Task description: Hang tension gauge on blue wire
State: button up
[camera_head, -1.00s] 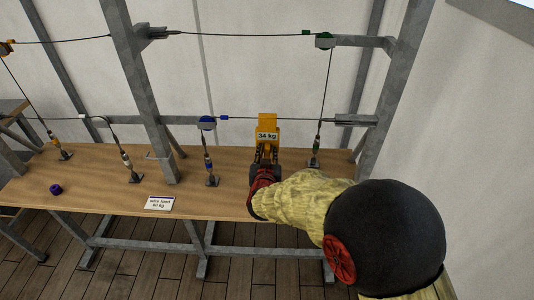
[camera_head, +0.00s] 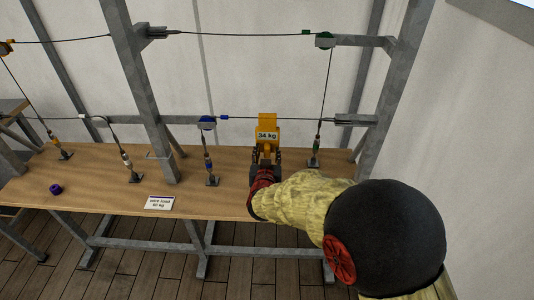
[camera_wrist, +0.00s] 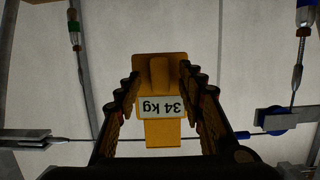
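The tension gauge (camera_head: 267,120) is a yellow block reading "34 kg". It hangs upright at the blue wire (camera_head: 240,118), the thin dark line with a blue tag running right from the blue pulley (camera_head: 207,123). The wire passes behind its upper part. In the wrist view the gauge (camera_wrist: 160,75) shows upside down, with a narrow grip sticking out toward me. My gripper (camera_head: 267,157) is at its lower part. In the wrist view its fingers (camera_wrist: 160,70) stand apart on both sides of the grip, with gaps. Any contact with the body edges is unclear.
A wire load card (camera_head: 159,203) lies on the wooden bench (camera_head: 110,195), with a purple ring (camera_head: 56,189) at the left. Several turnbuckles stand behind; the green-marked one (camera_head: 316,150) is close right of my gripper. A steel post (camera_head: 140,90) stands left.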

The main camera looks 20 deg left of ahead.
jog(key=p+v, duration=0.2)
jog(key=v, duration=0.6)
dwell(1.2)
